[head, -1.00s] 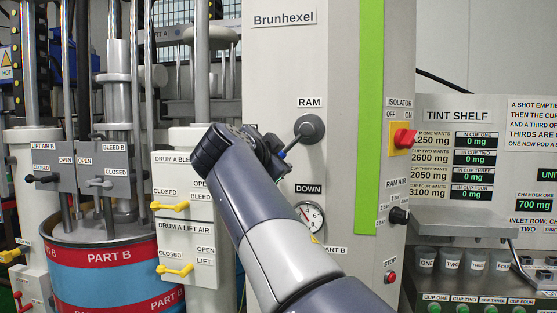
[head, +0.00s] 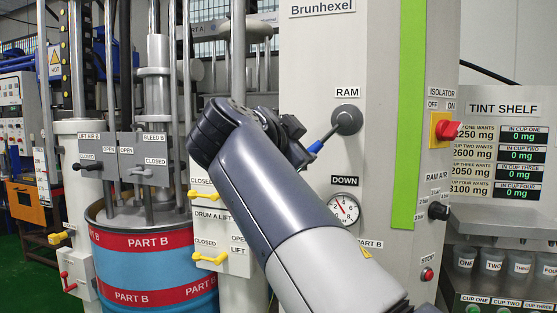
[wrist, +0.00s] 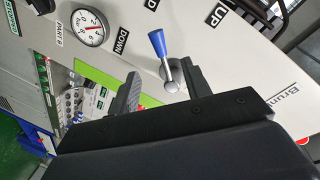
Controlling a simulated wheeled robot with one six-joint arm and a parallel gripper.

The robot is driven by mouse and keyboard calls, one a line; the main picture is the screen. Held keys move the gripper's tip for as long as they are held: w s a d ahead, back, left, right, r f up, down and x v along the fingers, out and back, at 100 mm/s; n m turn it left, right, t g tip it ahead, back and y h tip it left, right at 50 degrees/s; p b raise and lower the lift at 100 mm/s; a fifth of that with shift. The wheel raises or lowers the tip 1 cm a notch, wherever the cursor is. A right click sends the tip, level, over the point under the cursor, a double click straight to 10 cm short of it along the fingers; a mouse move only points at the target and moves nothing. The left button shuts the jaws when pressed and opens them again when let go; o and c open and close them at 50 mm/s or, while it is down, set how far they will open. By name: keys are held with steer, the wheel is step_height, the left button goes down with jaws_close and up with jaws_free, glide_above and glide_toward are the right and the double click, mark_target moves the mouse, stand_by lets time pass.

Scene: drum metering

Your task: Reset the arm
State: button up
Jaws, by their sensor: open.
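My gripper (head: 293,143) is at the end of my grey arm in the head view, in front of the Brunhexel cabinet's face. The RAM lever (head: 345,121) has a round grey hub, and its blue-tipped handle points down and left toward my gripper. In the wrist view my gripper (wrist: 163,84) has two dark fingers spread apart with nothing held. The lever's blue handle (wrist: 158,45) shows between and beyond the fingers. I cannot tell whether a finger touches it. UP and DOWN labels lie either side of it.
A pressure gauge (head: 343,208) and a red STOP button (head: 427,274) sit on the cabinet. A red isolator knob (head: 446,130) is at its right side. Tint shelf cups (head: 492,262) are at right.

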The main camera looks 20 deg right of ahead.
mark_target(314, 147)
steer(key=p+x, duration=0.1)
steer(key=x, duration=1)
steer(key=shift+s+p, duration=0.15)
steer(key=shift+p, duration=0.15)
steer(key=shift+a, duration=0.2)
steer(key=b+v, duration=0.2)
steer(key=v, duration=0.9)
steer(key=p+x, duration=0.2)
steer(key=x, duration=0.8)
steer(key=shift+d, duration=0.35)
steer(key=shift+w+d, duration=0.25)
steer(key=shift+w, duration=0.15)
steer(key=shift+s+d+f+n+p, duration=0.15)
steer(key=shift+s+n+p, duration=0.1)
steer(key=shift+n+p, duration=0.2)
steer(key=shift+f, duration=0.2)
